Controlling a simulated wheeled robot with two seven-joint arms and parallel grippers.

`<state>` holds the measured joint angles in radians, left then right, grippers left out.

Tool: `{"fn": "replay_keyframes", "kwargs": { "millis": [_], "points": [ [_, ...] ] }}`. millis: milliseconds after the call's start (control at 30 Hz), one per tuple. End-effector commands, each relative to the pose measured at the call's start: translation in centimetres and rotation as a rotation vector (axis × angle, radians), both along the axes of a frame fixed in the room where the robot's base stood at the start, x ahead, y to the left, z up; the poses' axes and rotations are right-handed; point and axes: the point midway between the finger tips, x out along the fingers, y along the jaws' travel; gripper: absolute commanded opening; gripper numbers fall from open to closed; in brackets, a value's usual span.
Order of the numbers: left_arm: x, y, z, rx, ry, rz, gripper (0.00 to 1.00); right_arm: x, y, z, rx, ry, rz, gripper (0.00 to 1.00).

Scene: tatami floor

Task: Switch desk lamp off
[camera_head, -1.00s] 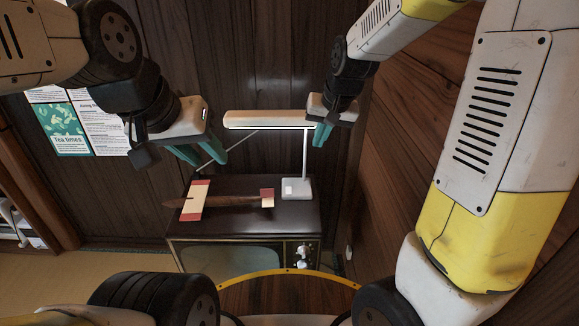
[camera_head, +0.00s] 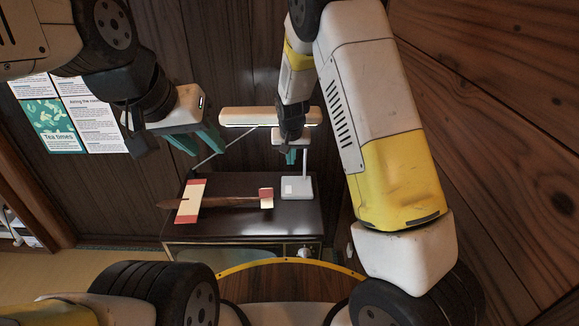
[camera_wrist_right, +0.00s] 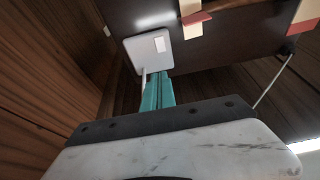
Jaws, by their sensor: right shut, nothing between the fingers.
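The desk lamp has a long white head (camera_head: 265,116) with a lit underside, a thin post and a pale square base (camera_head: 303,192). A small white switch (camera_head: 288,189) sits on the base; it also shows in the right wrist view (camera_wrist_right: 160,44). My right gripper (camera_head: 291,158) is shut and empty, beside the post and above the base. In the right wrist view its teal fingertips (camera_wrist_right: 158,78) point toward the base, close to the post; I cannot tell whether they touch it. My left gripper (camera_head: 198,147) is open and empty, left of the lamp head.
The lamp stands on a dark cabinet top (camera_head: 240,226) shaped like an old television. A brown wooden object with red and cream ends (camera_head: 230,202) lies left of the base. A wooden wall (camera_head: 510,130) stands close on the right. Posters (camera_head: 92,115) hang at left.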

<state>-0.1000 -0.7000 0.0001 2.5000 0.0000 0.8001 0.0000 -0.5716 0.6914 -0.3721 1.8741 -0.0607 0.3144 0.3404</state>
Motion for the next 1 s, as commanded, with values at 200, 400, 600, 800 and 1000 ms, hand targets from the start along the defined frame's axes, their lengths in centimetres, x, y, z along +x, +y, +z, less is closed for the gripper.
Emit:
{"fn": "replay_keyframes", "kwargs": {
  "millis": [200,400,600,800,1000],
  "points": [
    [0.0,0.0,0.0,0.0,0.0,0.0,0.36,0.2,-0.1,-0.5,-0.001,0.001,-0.001,0.0],
    [0.0,0.0,0.0,0.0,0.0,0.0,0.36,1.2,-0.1,-3.5,-0.001,0.004,-0.001,0.0],
    [0.0,0.0,0.0,0.0,0.0,0.0,0.36,2.7,-0.1,-7.7,0.0,0.005,-0.002,0.0],
    [0.0,0.0,0.0,0.0,0.0,0.0,0.36,3.7,-0.1,-11.1,-0.001,0.003,0.0,0.0],
    [0.0,0.0,0.0,0.0,0.0,0.0,0.36,4.0,0.0,-13.0,0.0,0.002,0.0,0.0]
  ]
}}
